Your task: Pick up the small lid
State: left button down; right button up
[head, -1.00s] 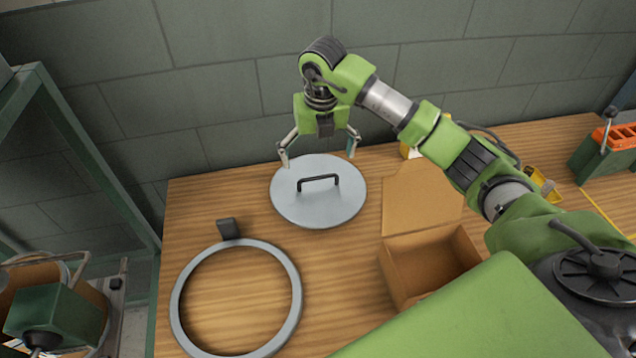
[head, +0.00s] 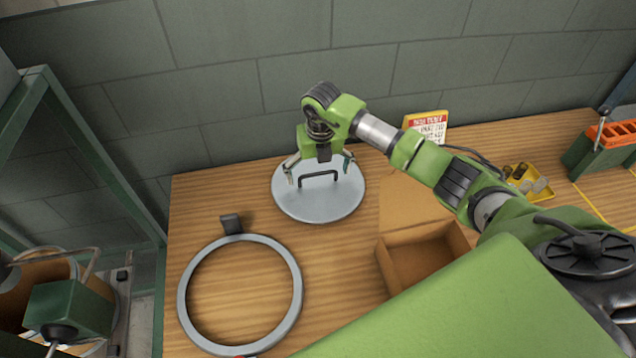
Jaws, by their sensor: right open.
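The small lid (head: 318,205) is a round grey metal disc with a black bar handle (head: 320,175). It lies flat on the wooden table near the back wall. My right gripper (head: 320,178) is over the lid with its fingers pointing down. Its fingers are open and spread, one near each end of the handle. I cannot tell whether they touch the lid. The left gripper is not in view.
A grey ring with a dark tab (head: 296,275) lies in front of the lid. An open cardboard box (head: 425,262) is at its right. A sign card (head: 428,125), a yellow tray (head: 530,180) and a green-orange box (head: 603,150) stand farther right. A green frame (head: 85,150) is at left.

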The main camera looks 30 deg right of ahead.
jog(key=c, duration=1.8)
jog(key=shift+c, duration=0.3)
jog(key=shift+r, duration=0.15)
